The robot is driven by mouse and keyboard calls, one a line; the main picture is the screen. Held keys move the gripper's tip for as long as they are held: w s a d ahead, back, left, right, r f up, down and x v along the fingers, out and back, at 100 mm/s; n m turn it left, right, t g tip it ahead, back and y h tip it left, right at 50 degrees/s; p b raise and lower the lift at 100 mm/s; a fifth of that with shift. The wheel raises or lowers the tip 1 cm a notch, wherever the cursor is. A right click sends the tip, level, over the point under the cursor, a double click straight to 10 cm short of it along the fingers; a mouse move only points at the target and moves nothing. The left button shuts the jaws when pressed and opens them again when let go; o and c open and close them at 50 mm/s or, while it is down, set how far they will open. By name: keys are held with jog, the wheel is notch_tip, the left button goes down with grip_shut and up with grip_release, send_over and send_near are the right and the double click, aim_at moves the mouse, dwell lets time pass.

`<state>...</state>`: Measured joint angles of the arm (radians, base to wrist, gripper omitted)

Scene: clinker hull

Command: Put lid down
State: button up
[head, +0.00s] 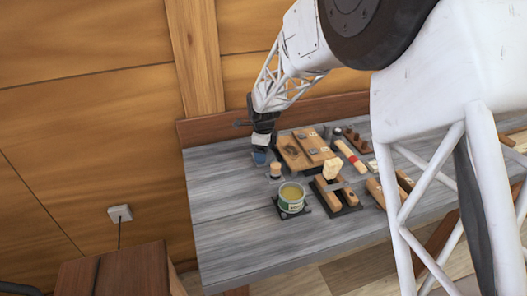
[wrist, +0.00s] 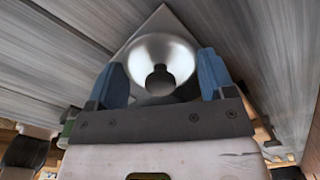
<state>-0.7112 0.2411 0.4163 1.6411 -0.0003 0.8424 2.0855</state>
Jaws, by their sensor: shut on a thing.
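My gripper (head: 260,157) is at the far left part of the bench, low over the grey top. In the wrist view, its two blue fingertips (wrist: 161,72) are shut on a shiny, round, flared metal piece (wrist: 150,47), which looks like the lid or its knob. A flat grey square plate (wrist: 138,30) shows behind it; I cannot tell whether it is joined to the piece or touches the bench. In the head view the held piece is not distinct. An open tin (head: 291,206) with yellowish contents and a green-and-white label stands on a dark mat, nearer than my gripper.
A small pale-topped jar (head: 275,172) stands close to my gripper's right. Wooden boards (head: 304,150), a wooden block stand (head: 336,192) and several tools fill the bench's middle and right. The bench's front left (head: 225,225) is clear. A low back rail (head: 215,128) runs behind.

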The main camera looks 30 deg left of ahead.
jog(key=shift+f, duration=0.1)
jog(key=o, duration=0.6)
jog(key=shift+o, duration=0.2)
notch_tip(320, 180, up, 12)
dwell(0.5)
dwell(0.8)
